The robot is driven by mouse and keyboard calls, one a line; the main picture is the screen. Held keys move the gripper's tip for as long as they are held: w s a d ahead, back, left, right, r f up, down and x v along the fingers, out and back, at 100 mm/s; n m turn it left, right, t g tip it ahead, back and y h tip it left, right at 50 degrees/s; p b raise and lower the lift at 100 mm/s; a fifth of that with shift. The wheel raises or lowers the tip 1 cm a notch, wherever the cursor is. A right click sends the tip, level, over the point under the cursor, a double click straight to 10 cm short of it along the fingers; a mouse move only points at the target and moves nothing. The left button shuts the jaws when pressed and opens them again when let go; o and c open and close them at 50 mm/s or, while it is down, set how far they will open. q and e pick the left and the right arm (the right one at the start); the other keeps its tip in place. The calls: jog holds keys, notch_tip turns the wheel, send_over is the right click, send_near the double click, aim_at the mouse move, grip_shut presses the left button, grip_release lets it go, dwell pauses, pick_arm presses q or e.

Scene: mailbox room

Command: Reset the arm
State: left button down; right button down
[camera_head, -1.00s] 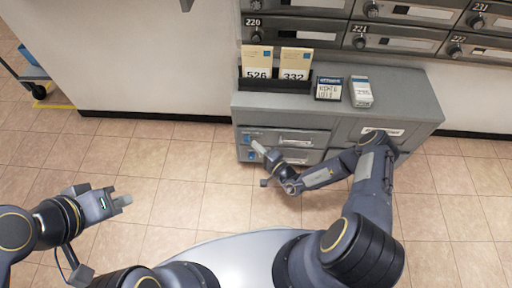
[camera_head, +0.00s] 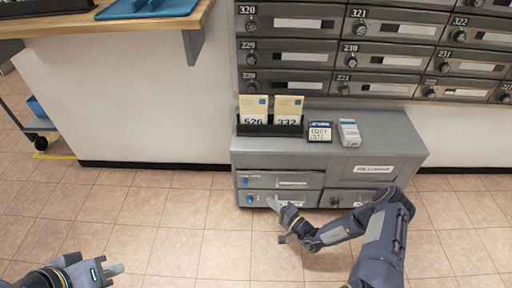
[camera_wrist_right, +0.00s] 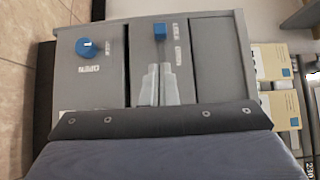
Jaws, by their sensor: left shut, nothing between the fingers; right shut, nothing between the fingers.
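My right gripper (camera_head: 272,203) is shut and empty in front of the grey cabinet's lower left drawer (camera_head: 290,198).
The grey cabinet (camera_head: 370,150) carries a black card holder (camera_head: 270,130), a dark labelled box (camera_head: 320,132) and a pale box (camera_head: 349,132). Mailboxes (camera_head: 390,55) fill the wall above. A wooden counter (camera_head: 110,22) stands at the upper left. The floor (camera_head: 180,225) between the grippers is clear.

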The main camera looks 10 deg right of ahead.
jog(key=s+a+r+n+g+y, duration=0.25)
jog(key=r+n+g, duration=0.3)
jog(key=r, duration=0.85)
jog(key=s+a+r+n+g+y, duration=0.1)
jog(key=s+r+n+g+y, duration=0.35)
jog(key=r, duration=0.85)
jog(key=s+d+r+h, duration=0.2)
jog(key=s+r+h, duration=0.4)
jog(key=s, duration=0.5)
jog(key=s+d+r+h, duration=0.2)
jog(key=s+r+h, duration=0.35)
jog(key=s, duration=0.65)
notch_tip(320, 180, up, 32)
jog(key=p, duration=3.2)
jog(key=shift+w+d+f+h, duration=0.2)
jog(key=shift+d+h, duration=0.05)
jog(key=shift+h, duration=0.1)
